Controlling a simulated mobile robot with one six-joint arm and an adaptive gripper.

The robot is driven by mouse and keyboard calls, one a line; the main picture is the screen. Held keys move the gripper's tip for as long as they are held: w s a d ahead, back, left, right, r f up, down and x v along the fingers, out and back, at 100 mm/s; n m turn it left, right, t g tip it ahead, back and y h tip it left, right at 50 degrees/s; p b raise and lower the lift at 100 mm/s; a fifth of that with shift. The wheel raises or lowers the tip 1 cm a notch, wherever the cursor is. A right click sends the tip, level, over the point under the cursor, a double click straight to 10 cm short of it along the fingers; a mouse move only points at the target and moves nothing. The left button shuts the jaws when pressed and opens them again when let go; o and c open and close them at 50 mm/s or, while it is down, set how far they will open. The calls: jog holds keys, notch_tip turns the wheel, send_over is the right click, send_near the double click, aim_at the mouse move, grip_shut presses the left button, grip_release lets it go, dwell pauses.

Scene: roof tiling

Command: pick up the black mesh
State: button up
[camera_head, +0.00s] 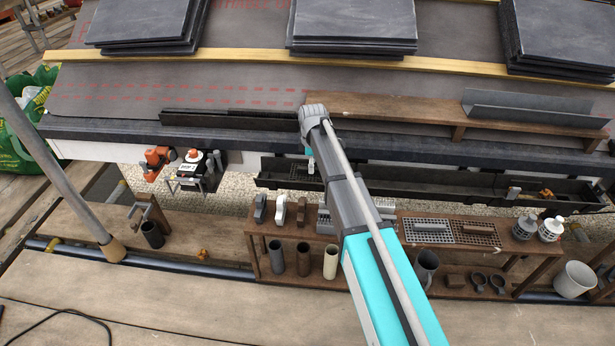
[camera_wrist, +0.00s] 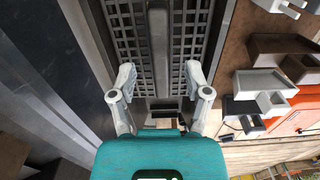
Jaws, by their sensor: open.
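In the wrist view a dark mesh with square openings (camera_wrist: 126,38) runs up from between my fingers, with a long smooth grey bar (camera_wrist: 159,45) along its middle. My gripper (camera_wrist: 160,85) is open, one finger at each side of the bar, with no object visibly clamped. I cannot tell whether the fingers touch the mesh. In the head view my gripper (camera_head: 309,158) hangs over the long dark gutter, partly hidden by my arm. On the wooden shelf there, a light grey mesh (camera_head: 417,237) and a darker brownish mesh (camera_head: 476,239) lie side by side.
The dark gutter (camera_head: 440,186) runs along the eave below the roof edge. Grey blocks (camera_wrist: 262,82) and an orange tool (camera_wrist: 296,122) are at the right in the wrist view. Pipe pieces (camera_head: 304,258) and a white bucket (camera_head: 574,279) stand near the shelf. Slate stacks (camera_head: 355,22) lie on the roof.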

jog(key=shift+f+b, duration=0.9)
jog(key=shift+f, duration=0.3)
grip_shut()
